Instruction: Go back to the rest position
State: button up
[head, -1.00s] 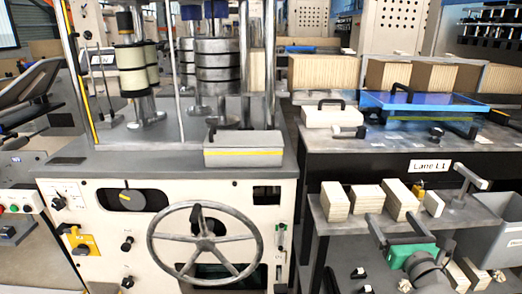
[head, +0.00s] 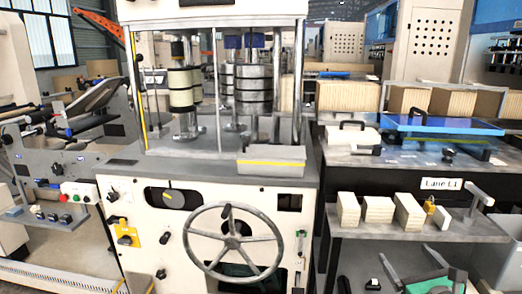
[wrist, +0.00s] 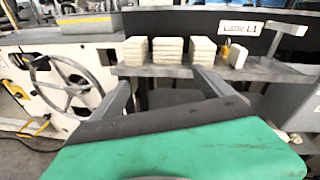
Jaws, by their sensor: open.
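My gripper (head: 415,268) shows at the bottom right of the head view, its green body partly cut off by the lower edge. In the wrist view my gripper (wrist: 166,84) has its two grey fingers wide apart with nothing between them. The fingers point toward a low grey shelf (wrist: 180,71) that carries stacks of beige blocks (wrist: 171,48). No held object shows.
A machine with a large handwheel (head: 234,241) stands left of the shelf, with a grey box (head: 271,161) on its top. Behind the shelf, a bench holds a blue tray (head: 442,124). A Lane L1 sign (head: 441,184) hangs there. Floor shows at lower left.

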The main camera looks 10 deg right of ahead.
jog(key=w+a+f+n+g+y+p, duration=0.1)
jog(key=w+a+n+g+y+p, duration=0.2)
jog(key=a+n, duration=0.7)
jog(key=a+f+n+g+y+p, duration=0.15)
jog(key=a+n+g+p, duration=0.3)
jog(key=a+n, duration=0.55)
jog(key=s+a+r+n+g+h+p, duration=0.1)
jog(key=s+a+r+n+g+p, duration=0.4)
jog(key=n, duration=1)
jog(key=s+a, duration=0.3)
jog(key=s, duration=0.1)
jog(key=shift+s+a+p, duration=0.3)
jog(key=shift+s+p, duration=0.1)
jog(key=shift+g, duration=0.25)
